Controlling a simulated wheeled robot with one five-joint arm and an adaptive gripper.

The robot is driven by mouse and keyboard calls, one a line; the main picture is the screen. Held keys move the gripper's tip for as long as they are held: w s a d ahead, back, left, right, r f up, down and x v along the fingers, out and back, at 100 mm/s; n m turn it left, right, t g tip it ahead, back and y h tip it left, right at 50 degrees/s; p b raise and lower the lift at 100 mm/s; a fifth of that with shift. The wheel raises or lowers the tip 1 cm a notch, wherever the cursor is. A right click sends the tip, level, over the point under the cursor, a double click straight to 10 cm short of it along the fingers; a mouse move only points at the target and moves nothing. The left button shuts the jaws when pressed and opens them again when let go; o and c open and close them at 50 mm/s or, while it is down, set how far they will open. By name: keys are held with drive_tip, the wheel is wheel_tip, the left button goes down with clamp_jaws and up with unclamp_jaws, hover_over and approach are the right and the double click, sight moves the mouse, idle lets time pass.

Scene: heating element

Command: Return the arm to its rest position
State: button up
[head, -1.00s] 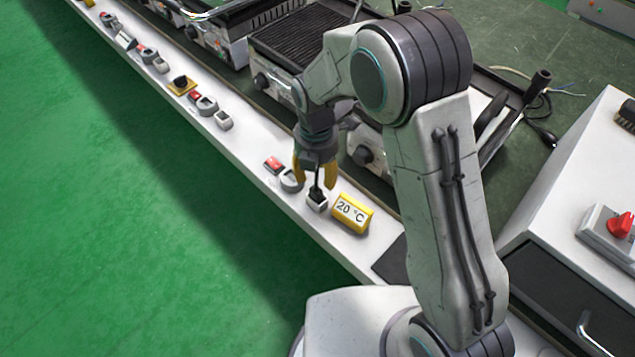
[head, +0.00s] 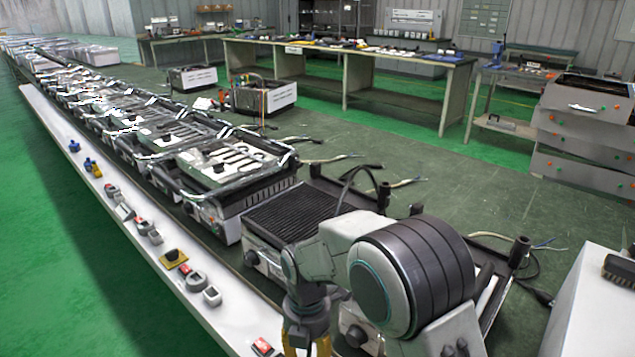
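My arm (head: 405,270) reaches in from the bottom right of the head view. My gripper (head: 306,345) points down at the bottom edge, over the near part of the white ledge. The upper parts of its two yellow fingers show apart from each other. The fingertips are cut off by the picture's edge, so I cannot see whether they are open or touch anything. A red switch (head: 262,346) sits on the ledge just left of the gripper.
The white ledge (head: 235,325) carries several switches and knobs. A row of grills (head: 285,215) runs along it behind my gripper, with loose cables nearby. A white cabinet (head: 575,310) stands at the right. Green floor (head: 60,270) lies free at the left.

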drive_tip(key=s+d+r+m+t+p, duration=0.1)
drive_tip(key=s+d+r+m+p, duration=0.2)
drive_tip(key=d+r+m, duration=0.45)
drive_tip(key=s+d+r+m+t+p, duration=0.1)
drive_tip(key=s+d+r+m+p, duration=0.25)
drive_tip(key=r, duration=0.65)
drive_tip(key=s+d+r+m+t+p, duration=0.1)
drive_tip(key=s+d+r+m, duration=0.3)
drive_tip(key=m, duration=0.4)
drive_tip(key=s+d+r+m+p, duration=0.4)
drive_tip(key=s+d+m, duration=0.1)
drive_tip(key=s+m, duration=0.2)
drive_tip(key=shift+r+m+t, duration=0.25)
drive_tip(key=shift+m+t, duration=0.15)
drive_tip(key=shift+m, duration=0.1)
drive_tip(key=shift+s, duration=0.1)
